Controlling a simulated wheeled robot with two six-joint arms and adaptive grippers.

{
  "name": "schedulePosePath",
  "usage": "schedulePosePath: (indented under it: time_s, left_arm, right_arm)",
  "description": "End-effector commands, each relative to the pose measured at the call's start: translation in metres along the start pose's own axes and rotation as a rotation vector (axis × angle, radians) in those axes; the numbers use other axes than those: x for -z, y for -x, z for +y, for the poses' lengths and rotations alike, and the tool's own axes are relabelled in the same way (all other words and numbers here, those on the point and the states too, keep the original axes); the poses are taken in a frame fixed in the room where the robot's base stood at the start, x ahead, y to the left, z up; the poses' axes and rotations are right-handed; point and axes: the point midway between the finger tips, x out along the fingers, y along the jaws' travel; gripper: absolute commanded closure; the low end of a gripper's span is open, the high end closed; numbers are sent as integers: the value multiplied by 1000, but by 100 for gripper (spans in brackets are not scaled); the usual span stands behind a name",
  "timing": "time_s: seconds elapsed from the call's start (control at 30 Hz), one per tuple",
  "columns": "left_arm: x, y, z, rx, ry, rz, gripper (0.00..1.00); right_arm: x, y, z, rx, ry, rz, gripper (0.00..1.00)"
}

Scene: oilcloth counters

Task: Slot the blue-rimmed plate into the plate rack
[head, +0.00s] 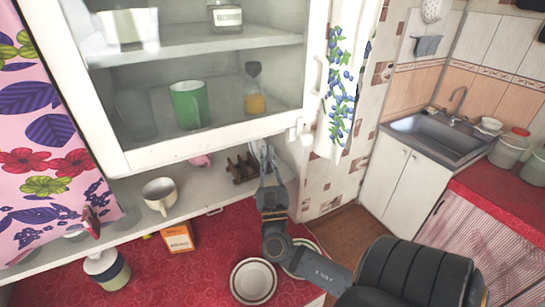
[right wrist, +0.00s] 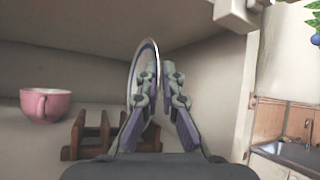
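The blue-rimmed plate (right wrist: 133,80) stands nearly edge-on in the right wrist view, its lower part at the right end of the wooden plate rack (right wrist: 82,136). I cannot tell whether it sits in a slot. The rack also shows in the head view (head: 240,169), on the shelf under the cabinet. My right gripper (head: 268,152) is at the rack's right side. My left gripper is out of view.
The cabinet (head: 205,137) hangs close above the rack. A pink cup (right wrist: 45,104) stands left of the rack, and a cream cup (head: 160,195) farther left.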

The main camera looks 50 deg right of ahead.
Motion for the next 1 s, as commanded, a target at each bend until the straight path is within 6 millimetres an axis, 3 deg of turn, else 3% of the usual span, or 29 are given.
schedulePosePath:
  time_s: [0.17,0.33,0.97,1.0]
  left_arm:
    - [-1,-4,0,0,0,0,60]
    - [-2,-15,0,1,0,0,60]
    - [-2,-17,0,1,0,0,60]
    - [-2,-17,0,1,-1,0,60]
  right_arm:
    - [8,-10,6,1,-1,-2,100]
    - [17,-3,7,0,0,0,100]
    - [18,-2,7,0,0,-1,100]
    - [18,-2,7,0,0,-1,92]
